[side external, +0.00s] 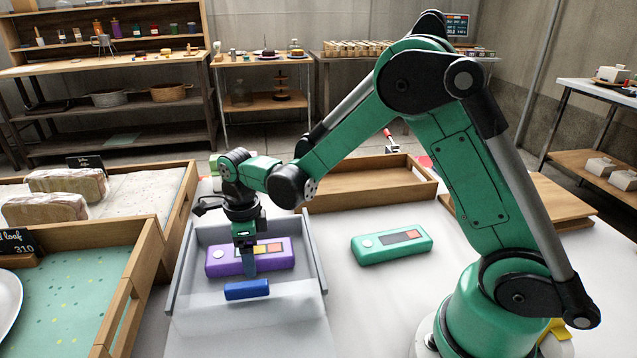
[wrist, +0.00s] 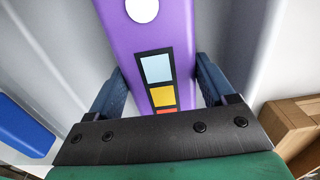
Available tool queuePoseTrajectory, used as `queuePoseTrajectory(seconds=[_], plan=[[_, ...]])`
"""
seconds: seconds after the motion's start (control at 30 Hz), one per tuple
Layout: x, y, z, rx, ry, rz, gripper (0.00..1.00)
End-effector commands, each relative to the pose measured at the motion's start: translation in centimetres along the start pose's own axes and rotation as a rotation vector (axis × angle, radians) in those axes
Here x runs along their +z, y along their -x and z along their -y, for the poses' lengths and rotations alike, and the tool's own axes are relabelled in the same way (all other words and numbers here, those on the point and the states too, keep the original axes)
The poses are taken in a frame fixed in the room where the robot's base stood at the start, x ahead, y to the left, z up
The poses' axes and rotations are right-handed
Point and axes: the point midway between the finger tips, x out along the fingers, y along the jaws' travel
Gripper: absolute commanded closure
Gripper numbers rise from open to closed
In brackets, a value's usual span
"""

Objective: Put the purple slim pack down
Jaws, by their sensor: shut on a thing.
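The purple slim pack (side external: 222,262) is a long box with a white dot and coloured squares on its top. My gripper (side external: 248,262) points down over it and is shut across its width. In the wrist view the purple pack (wrist: 178,35) runs between the two dark blue fingers of my gripper (wrist: 158,90). The pack is within the walls of a grey tray (side external: 312,262). I cannot tell whether its underside touches the tray floor.
A small blue block (side external: 246,290) lies in front of the purple pack. A green slim pack (side external: 392,246) lies on the white table to the right. Wooden crates stand left (side external: 125,300) and behind (side external: 365,190). The white table (side external: 385,310) is clear at front.

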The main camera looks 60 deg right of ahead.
Motion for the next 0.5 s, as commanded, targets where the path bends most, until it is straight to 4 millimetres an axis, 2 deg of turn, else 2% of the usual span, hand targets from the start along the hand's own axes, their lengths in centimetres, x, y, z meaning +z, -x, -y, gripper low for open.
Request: queuePoseTrajectory(seconds=[0.13,0.17,0.2,0.23,0.5], plan=[[0.02,-0.31,0.02,0.0,0.0,0.0,0.91],[0.02,-0.32,0.02,0.0,0.0,0.0,0.18],[0.02,-0.29,0.01,0.0,0.0,0.0,0.07],[0.02,-0.29,0.01,0.0,0.0,0.0,0.0],[0.01,-0.16,0.01,0.0,0.0,0.0,0.0]])
